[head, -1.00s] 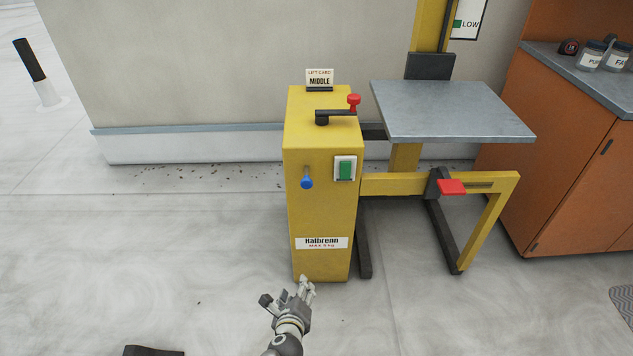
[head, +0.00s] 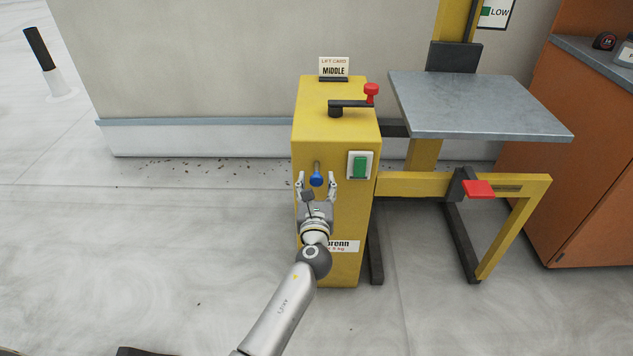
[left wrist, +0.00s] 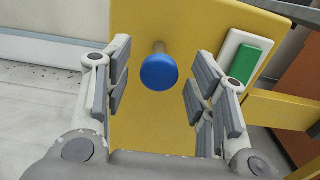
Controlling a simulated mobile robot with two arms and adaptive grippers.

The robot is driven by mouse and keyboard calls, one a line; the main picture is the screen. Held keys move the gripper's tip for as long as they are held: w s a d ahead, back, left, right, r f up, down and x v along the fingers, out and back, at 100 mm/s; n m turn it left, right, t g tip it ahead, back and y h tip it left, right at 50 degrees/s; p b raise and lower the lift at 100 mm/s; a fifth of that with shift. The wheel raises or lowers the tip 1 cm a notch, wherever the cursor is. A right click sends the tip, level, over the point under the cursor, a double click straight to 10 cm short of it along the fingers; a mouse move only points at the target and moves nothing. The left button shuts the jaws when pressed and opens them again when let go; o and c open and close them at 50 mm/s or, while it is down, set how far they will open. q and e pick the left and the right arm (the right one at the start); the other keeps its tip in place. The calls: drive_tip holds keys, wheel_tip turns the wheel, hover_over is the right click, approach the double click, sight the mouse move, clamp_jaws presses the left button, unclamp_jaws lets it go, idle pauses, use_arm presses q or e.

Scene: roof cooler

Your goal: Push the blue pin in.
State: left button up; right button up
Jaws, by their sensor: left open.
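The blue pin (head: 316,179) sticks out from the front face of the yellow lift column (head: 340,125). In the left wrist view its round blue knob (left wrist: 159,72) faces me, with a short brass-coloured shaft showing behind it. My left gripper (head: 316,182) is open in front of the column. Its two fingers stand one on each side of the knob, apart from it, in the left wrist view (left wrist: 158,90). Nothing is between the fingers but the knob's view. My right gripper is not in view.
A green switch (head: 360,166) sits right of the pin. A crank with a red knob (head: 371,89) and a card reading MIDDLE (head: 334,70) are on top. A grey platform (head: 480,105) and red pedal (head: 478,188) stand to the right.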

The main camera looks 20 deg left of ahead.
use_arm(q)
drive_tip(key=shift+x, duration=1.05)
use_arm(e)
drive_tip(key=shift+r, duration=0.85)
use_arm(q)
clamp_jaws()
